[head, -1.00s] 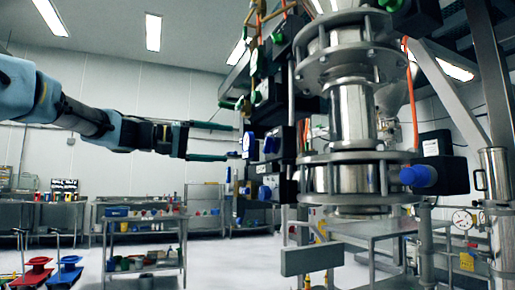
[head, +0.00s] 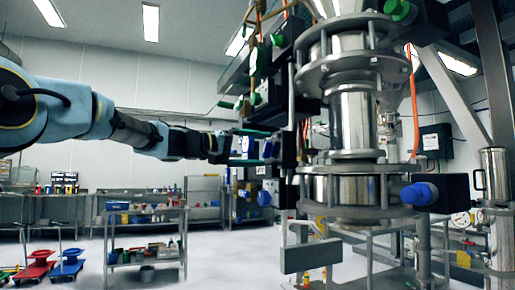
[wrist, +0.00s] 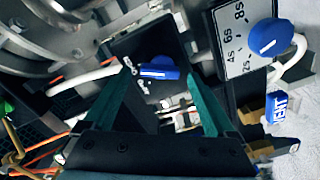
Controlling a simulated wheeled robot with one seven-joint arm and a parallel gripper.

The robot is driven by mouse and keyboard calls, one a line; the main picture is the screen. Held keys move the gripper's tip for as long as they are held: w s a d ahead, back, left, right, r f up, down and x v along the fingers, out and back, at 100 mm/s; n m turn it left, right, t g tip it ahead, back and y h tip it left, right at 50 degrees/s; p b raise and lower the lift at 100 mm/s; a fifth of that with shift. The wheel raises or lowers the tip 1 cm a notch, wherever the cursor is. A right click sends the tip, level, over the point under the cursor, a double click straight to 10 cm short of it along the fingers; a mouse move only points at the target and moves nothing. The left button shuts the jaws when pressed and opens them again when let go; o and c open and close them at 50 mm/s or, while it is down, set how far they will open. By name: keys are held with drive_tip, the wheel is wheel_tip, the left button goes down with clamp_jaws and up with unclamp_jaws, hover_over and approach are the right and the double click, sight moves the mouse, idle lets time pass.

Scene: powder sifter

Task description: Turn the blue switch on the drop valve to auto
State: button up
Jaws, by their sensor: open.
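A blue switch (wrist: 158,72) sits on a dark panel box (wrist: 128,42) in the wrist view, with small white markings beside it that I cannot read. My gripper (wrist: 157,80) is open, and its two green fingers point at the box with the switch between their tips. I cannot tell whether the fingers touch the switch. In the head view my gripper (head: 270,147) reaches the panel beside the steel column. The switch there (head: 268,150) is partly hidden by the fingers.
A blue dial (wrist: 270,38) with 2s to 8s marks sits just right of the right finger. A blue lettered part (wrist: 283,107) is below it. The steel column (head: 354,120) stands right of the panel. Cables run close by. A cart (head: 145,237) stands behind.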

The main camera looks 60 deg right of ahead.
drive_tip(key=c, duration=1.4)
